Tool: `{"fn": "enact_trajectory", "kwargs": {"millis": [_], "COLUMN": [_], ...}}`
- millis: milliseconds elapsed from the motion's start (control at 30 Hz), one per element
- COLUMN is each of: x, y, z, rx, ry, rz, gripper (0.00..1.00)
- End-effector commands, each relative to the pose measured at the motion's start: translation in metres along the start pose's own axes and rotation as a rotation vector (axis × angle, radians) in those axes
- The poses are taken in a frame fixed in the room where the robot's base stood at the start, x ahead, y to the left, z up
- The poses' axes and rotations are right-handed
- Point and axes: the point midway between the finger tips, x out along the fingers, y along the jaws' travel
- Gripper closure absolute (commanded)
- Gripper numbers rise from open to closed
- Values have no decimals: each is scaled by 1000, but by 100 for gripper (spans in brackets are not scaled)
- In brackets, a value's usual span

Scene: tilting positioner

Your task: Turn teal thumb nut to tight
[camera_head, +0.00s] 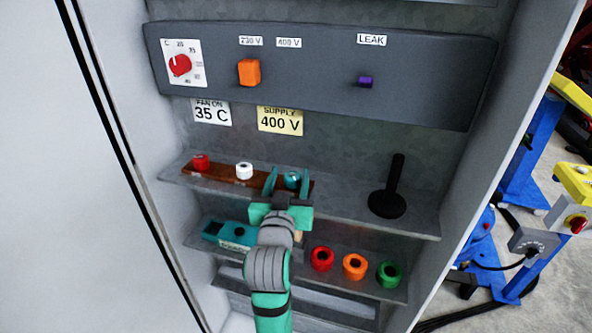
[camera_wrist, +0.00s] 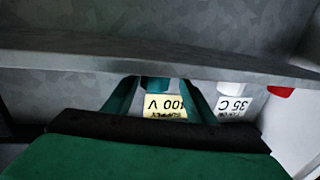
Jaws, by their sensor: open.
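The teal thumb nut (camera_head: 292,179) sits at the right end of a brown strip (camera_head: 225,175) on the upper shelf. My gripper (camera_head: 289,183) is open, with one finger on each side of the nut in the head view. In the wrist view a small part of the teal nut (camera_wrist: 155,83) shows between the spread fingers (camera_wrist: 158,98), below the shelf edge in the picture. I cannot tell whether either finger touches the nut. Any tightness mark is too small or hidden.
A white nut (camera_head: 244,171) and a red nut (camera_head: 201,162) stand left on the strip. A black post (camera_head: 391,190) stands right. The lower shelf holds a teal box (camera_head: 229,234) and red (camera_head: 321,259), orange (camera_head: 354,266) and green (camera_head: 389,274) rings. A control panel (camera_head: 310,75) is above.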

Motion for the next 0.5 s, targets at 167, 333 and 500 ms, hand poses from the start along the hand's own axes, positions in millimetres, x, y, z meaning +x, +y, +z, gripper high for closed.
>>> {"fn": "enact_trajectory", "kwargs": {"millis": [167, 333, 500], "x": [5, 6, 6], "y": [10, 16, 20], "z": [0, 0, 0], "rx": [0, 0, 0], "ry": [0, 1, 1], "rz": [14, 22, 27], "gripper": [49, 49, 68]}}
